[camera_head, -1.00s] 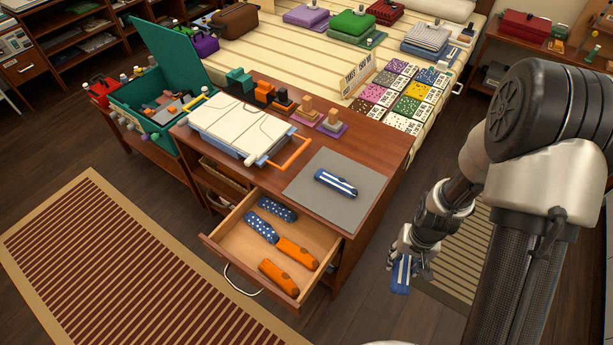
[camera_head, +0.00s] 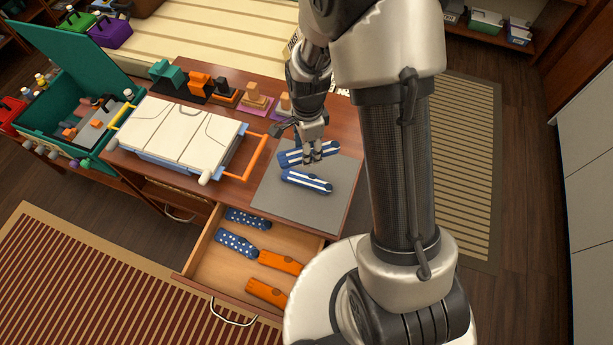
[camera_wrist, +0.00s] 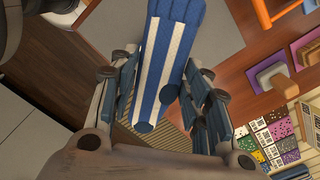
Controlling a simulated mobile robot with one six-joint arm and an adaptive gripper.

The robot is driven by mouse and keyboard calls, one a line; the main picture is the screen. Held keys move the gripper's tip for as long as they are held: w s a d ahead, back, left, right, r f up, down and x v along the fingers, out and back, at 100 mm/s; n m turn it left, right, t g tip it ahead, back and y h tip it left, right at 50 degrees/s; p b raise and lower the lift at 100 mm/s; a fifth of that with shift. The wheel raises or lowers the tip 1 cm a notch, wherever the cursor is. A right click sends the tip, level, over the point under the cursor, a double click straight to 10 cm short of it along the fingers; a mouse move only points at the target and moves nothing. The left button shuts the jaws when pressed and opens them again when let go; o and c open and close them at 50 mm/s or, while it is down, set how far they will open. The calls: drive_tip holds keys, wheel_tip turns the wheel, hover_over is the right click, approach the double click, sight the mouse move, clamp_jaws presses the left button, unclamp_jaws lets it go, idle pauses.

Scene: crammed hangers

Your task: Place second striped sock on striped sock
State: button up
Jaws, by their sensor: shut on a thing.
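My gripper (camera_head: 314,152) is shut on a blue-and-white striped sock (camera_head: 291,158) and holds it over the far part of the grey mat. In the wrist view the held striped sock (camera_wrist: 170,50) lies between the fingers and extends toward the top of the picture. The other striped sock (camera_head: 307,181) lies on the grey mat (camera_head: 287,207), just nearer the front than the held one. The two look side by side in the head view. I cannot tell how high the held sock is above the mat.
An open drawer (camera_head: 217,276) below holds two blue dotted socks (camera_head: 236,243) and two orange socks (camera_head: 267,292). A white folding board (camera_head: 180,137) with an orange handle lies left of the mat. Small stacked blocks (camera_head: 257,97) stand behind it.

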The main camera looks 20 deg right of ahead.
sight(306, 178)
drive_tip(key=r+m, duration=0.1)
drive_tip(key=m, duration=0.2)
drive_tip(key=w+r+m, duration=0.1)
drive_tip(key=r+m, duration=0.1)
drive_tip(key=m, duration=0.1)
drive_tip(key=shift+w+r, duration=0.15)
drive_tip(key=shift+r, duration=0.05)
drive_tip(key=shift+r+m, duration=0.25)
drive_tip(key=shift+m, duration=0.45)
wheel_tip(306, 178, down, 20)
drive_tip(key=b, duration=0.5)
drive_tip(key=shift+w+r, duration=0.1)
drive_tip(key=shift+r, duration=0.05)
drive_tip(key=shift+f, duration=0.2)
drive_tip(key=o, duration=0.9)
drive_tip(key=shift+r, duration=0.15)
